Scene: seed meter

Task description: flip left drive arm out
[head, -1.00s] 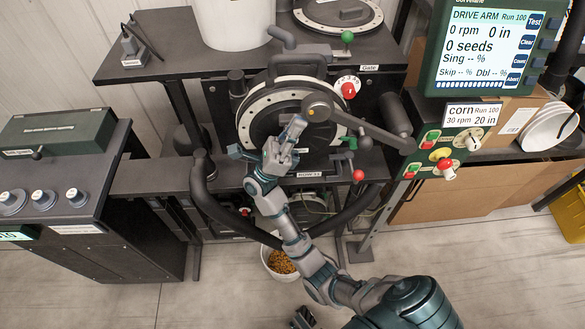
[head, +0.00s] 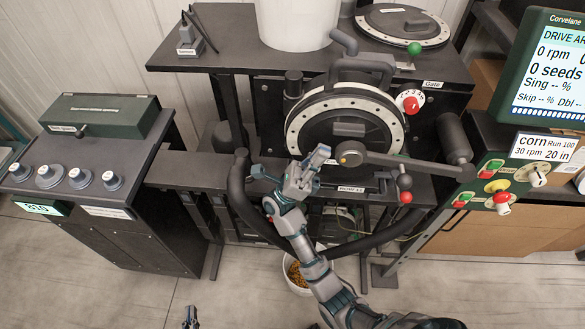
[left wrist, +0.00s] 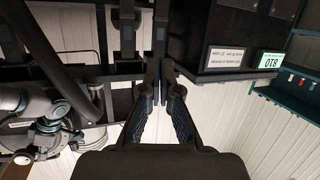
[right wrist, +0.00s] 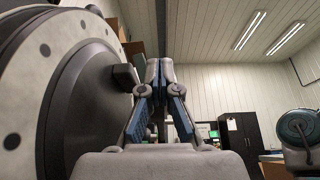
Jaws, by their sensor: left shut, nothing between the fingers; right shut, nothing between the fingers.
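A grey drive arm (head: 405,161) runs right from a brass-coloured hub (head: 350,153) in front of the round meter disc (head: 300,120). A dark cylinder (head: 453,138) stands near its far end. A black curved bar (head: 240,195) lies left of the disc. I cannot tell which of these is the left drive arm. My right gripper (head: 320,156) is shut and empty, just left of the hub; contact is unclear. In the right wrist view its shut fingers (right wrist: 158,70) are beside the disc (right wrist: 90,100). My left gripper (head: 190,316) is shut and empty, low over the floor; its fingers (left wrist: 160,70) show nothing between them.
A control cabinet (head: 110,215) stands left. A green panel (head: 510,175) with knobs and a screen (head: 550,70) are right. A white bucket (head: 295,25) is on the upper shelf. A bowl of seed (head: 296,275) sits below. Floor front left is clear.

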